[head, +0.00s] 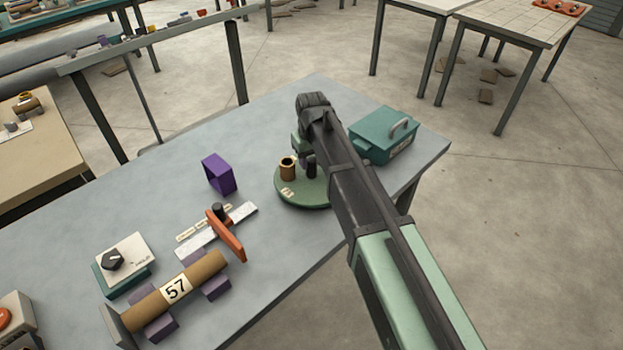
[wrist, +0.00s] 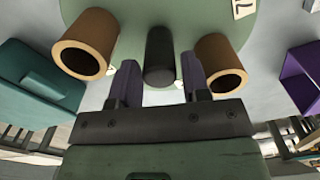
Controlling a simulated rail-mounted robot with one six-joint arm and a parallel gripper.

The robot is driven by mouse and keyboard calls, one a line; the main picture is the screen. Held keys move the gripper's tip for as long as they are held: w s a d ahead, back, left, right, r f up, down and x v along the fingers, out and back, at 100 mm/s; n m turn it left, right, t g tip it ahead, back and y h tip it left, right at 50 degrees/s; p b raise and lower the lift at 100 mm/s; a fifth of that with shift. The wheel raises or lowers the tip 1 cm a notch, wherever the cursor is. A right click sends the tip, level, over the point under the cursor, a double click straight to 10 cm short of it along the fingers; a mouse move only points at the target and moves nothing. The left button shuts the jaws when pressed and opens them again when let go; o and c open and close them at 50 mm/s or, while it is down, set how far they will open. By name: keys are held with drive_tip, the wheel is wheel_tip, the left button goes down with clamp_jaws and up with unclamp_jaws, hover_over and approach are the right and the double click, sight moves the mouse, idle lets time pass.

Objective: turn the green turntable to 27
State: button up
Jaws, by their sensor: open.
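The green turntable (head: 316,195) is a round disc near the right part of the grey-blue bench, partly hidden behind my arm. A brown tube (head: 287,168) and a dark post (head: 311,167) stand on it. In the wrist view the disc (wrist: 165,14) fills the top, with one brown tube (wrist: 87,44) on the left and another (wrist: 222,62) on the right. The dark post (wrist: 160,50) stands between my fingers. My gripper (wrist: 160,66) is open around the post, with gaps showing on both sides. A pale label (wrist: 243,8) on the disc is only partly readable.
A teal lidded box (head: 383,135) stands close behind the turntable at right. A purple open box (head: 218,174) stands to its left. An orange lever (head: 226,234), a brown roll marked 57 (head: 170,290) and a dial box (head: 125,262) lie further left.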

wheel_tip(320, 180, down, 3)
drive_tip(key=shift+f+b, duration=0.1)
drive_tip(key=shift+b, duration=0.65)
drive_tip(key=shift+r, duration=0.2)
clamp_jaws()
